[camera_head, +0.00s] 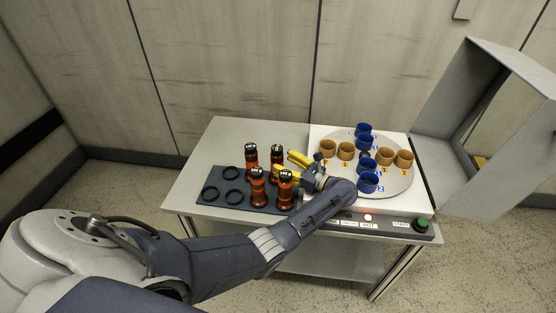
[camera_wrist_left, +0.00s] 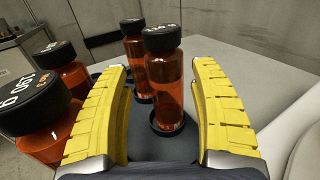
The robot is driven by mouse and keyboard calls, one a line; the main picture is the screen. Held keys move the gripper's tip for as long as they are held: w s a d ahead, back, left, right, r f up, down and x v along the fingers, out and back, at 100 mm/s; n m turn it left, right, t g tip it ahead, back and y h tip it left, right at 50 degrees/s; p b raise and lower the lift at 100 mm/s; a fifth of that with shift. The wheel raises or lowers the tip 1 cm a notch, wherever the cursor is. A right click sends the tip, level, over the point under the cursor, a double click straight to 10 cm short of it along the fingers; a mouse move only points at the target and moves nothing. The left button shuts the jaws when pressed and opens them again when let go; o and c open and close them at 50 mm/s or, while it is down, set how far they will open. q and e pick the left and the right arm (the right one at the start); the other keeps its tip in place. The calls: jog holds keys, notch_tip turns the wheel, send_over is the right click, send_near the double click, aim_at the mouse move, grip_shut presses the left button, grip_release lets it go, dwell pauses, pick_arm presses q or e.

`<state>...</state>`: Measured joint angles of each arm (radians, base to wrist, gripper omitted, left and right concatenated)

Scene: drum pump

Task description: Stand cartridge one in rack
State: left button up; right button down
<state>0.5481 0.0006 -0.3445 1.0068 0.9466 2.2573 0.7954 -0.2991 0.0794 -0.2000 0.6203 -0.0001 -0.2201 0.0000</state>
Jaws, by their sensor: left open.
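Several orange cartridges with black caps stand upright in the dark grey rack (camera_head: 222,185). My left gripper (camera_head: 282,162) is open and low at the rack's right side. One cartridge (camera_head: 277,154) stands in front of its yellow fingers; in the left wrist view this cartridge (camera_wrist_left: 165,85) is upright in a rack ring, centred in the gap and not gripped. A second cartridge (camera_head: 285,187) is just on the near side of the fingers. Two others (camera_head: 257,186) (camera_head: 251,154) stand further left. I cannot read the cap labels well enough to tell which is cartridge one. My right gripper is out of view.
Empty rings (camera_head: 210,193) are at the rack's left. On the right, a white machine with a round plate (camera_head: 387,195) carries blue cups (camera_head: 368,183) and tan cups (camera_head: 346,151). Its grey lid (camera_head: 480,120) is open. The table's back left is clear.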

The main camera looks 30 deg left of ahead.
pick_arm(q)
jog(key=d, duration=0.8)
jog(key=shift+s+d, duration=0.2)
jog(key=shift+d, duration=0.2)
jog(key=shift+r, duration=0.15)
